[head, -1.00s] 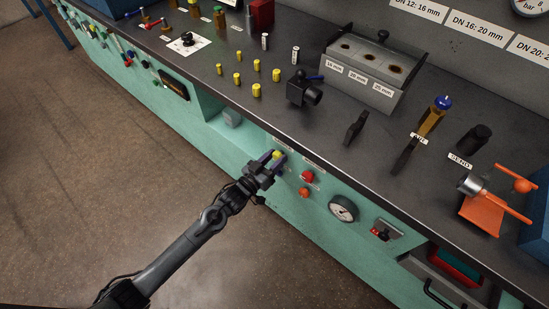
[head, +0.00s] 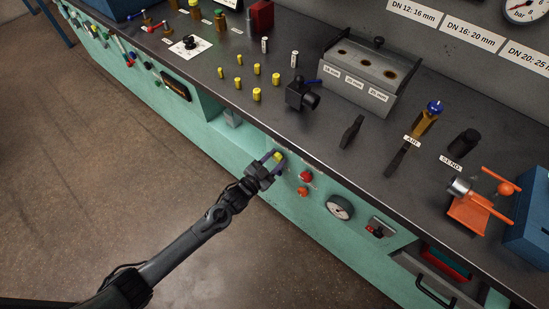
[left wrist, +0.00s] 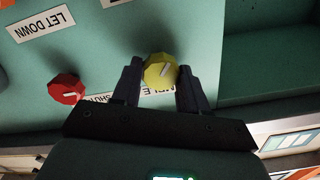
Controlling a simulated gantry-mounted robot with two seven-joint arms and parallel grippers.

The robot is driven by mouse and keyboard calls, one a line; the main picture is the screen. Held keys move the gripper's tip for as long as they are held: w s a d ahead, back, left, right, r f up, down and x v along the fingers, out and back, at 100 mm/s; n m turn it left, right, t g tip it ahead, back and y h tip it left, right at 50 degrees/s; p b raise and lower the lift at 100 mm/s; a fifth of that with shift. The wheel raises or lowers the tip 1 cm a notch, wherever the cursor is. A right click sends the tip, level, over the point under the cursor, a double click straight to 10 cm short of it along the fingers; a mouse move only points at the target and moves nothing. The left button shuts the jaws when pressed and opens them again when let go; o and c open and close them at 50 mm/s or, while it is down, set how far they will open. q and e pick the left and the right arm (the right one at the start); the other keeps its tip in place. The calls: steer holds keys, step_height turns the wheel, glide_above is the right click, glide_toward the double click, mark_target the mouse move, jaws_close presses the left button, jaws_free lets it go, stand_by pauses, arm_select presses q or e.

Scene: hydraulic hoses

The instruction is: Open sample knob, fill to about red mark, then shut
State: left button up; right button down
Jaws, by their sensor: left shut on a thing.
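The sample knob is yellow (left wrist: 159,71) and sits on the green front panel, above a partly covered label ending in "MPLE". In the head view the yellow knob (head: 279,156) shows between the fingertips of my left gripper (head: 271,159). In the left wrist view my left gripper's two dark fingers (left wrist: 158,82) stand on either side of the knob, shut on it. A pale pointer line on the knob is tilted. My right gripper is in neither view. I cannot make out a sample vessel or a red fill mark for certain.
A red knob (left wrist: 67,90) sits beside the yellow one, near a "LET DOWN" label (left wrist: 41,27). The bench top (head: 225,95) overhangs above, carrying several yellow fittings.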

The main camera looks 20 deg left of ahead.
arm_select(q)
steer(key=shift+r+m, duration=0.1)
steer(key=shift+m, duration=0.2)
steer(key=o, duration=1.1)
steer(key=shift+c, duration=0.2)
steer(key=shift+s+a+p, duration=0.2)
steer(key=shift+s+p, duration=0.15)
steer(key=shift+s, duration=0.2)
steer(key=p+v, duration=0.2)
steer(key=v, duration=0.7)
steer(key=shift+s, duration=0.3)
steer(key=shift+a, duration=0.1)
